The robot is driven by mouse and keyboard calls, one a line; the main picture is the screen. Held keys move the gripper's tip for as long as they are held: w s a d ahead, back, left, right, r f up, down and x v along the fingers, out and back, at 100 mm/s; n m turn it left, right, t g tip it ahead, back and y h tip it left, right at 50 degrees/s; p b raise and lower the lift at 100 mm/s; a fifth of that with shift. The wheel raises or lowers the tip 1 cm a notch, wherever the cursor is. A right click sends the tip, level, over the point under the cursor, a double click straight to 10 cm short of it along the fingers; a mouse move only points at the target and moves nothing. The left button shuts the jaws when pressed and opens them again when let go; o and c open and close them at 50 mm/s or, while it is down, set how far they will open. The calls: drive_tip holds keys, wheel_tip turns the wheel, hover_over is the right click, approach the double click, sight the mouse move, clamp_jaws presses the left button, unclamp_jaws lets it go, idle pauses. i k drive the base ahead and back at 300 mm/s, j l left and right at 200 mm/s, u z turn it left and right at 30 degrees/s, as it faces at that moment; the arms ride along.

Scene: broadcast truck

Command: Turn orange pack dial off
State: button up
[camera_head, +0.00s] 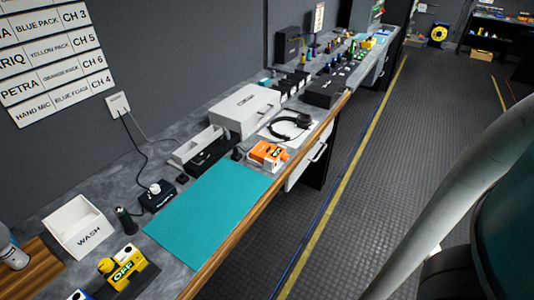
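The orange pack (268,153) lies on the grey counter near its front wooden edge, at the far end of a teal mat. It has dark and pale parts on top, but its dial and any setting are too small to make out. My gripper is not in view. Only pale and dark teal parts of my own body show at the right, apart from the counter.
A yellow pack (125,270) labelled OFF sits at the near end. The teal mat (208,212) is bare. Dark floor right of the counter is clear.

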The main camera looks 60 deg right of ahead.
sight(285, 157)
drive_tip(key=j+z, duration=0.1)
drive_tip(key=z, duration=1.65)
drive_tip(key=i+j, duration=0.05)
drive_tip(key=j, duration=0.05)
